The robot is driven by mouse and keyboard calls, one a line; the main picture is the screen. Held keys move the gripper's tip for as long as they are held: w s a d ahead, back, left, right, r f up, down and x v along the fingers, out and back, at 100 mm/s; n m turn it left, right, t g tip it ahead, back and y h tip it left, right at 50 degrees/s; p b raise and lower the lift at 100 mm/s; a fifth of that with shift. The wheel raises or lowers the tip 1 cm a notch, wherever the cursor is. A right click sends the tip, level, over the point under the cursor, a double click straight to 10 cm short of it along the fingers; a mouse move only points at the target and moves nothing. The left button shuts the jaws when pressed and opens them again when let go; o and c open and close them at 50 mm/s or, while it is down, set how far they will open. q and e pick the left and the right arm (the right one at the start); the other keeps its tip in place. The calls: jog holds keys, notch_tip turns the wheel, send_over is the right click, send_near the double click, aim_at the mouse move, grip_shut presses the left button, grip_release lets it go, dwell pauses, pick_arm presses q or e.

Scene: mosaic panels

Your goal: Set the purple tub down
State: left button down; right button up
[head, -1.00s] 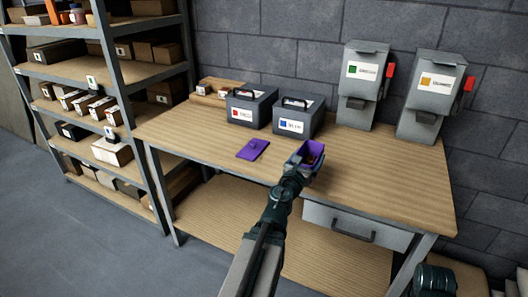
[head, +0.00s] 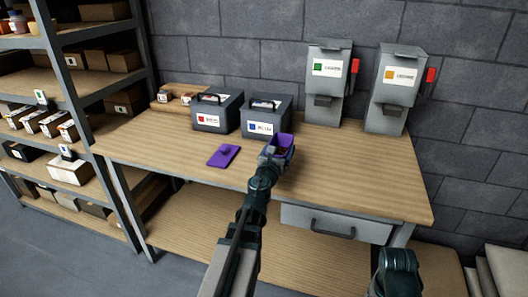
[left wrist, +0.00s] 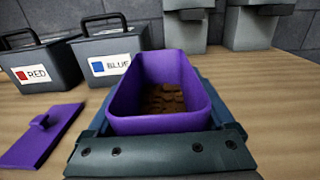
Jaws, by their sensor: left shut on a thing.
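The purple tub (head: 288,143) is at the front middle of the wooden bench in the head view, in front of the grey BLUE box. My left gripper (head: 269,160) is shut on it from the near side. In the left wrist view the tub (left wrist: 165,66) is upright and open-topped, with brown pieces in its bottom. The fingers of my left gripper (left wrist: 160,118) lie along its two sides. I cannot tell whether its base touches the bench. A flat purple lid (head: 224,155) with a knob lies on the bench to its left.
The bench top (head: 370,178) is bare to the right of the tub. The RED box (head: 218,111) and BLUE box (head: 266,117) stand behind. Two grey dispensers (head: 328,85) stand at the back right. A loaded shelf rack (head: 75,90) is at the left.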

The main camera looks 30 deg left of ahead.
aim_at(278, 138)
pick_arm(q)
jog(key=shift+w+a, duration=0.2)
jog(key=shift+a, duration=0.3)
jog(key=shift+w+a, duration=0.2)
jog(key=shift+a, duration=0.3)
pick_arm(e)
jog(key=shift+w+a+f, duration=0.1)
jog(key=shift+a, duration=0.25)
pick_arm(q)
jog(key=shift+w+a+f, duration=0.1)
jog(key=shift+w+a, duration=0.15)
jog(key=shift+a, duration=0.25)
jog(key=shift+w+a+f+b, duration=0.15)
jog(key=shift+a+f+b, duration=0.1)
jog(key=shift+a, duration=0.2)
jog(key=shift+w+a+f+b, duration=0.1)
jog(key=shift+a+f+b, duration=0.15)
jog(key=shift+a, duration=0.2)
notch_tip(278, 138, down, 3)
jog(key=b, duration=0.3)
jog(key=shift+d, duration=0.15)
jog(key=shift+r, duration=0.2)
pick_arm(e)
jog(key=f, duration=0.2)
jog(key=w+d+f, duration=0.1)
jog(key=shift+d+f, duration=0.1)
jog(key=shift+f, duration=0.25)
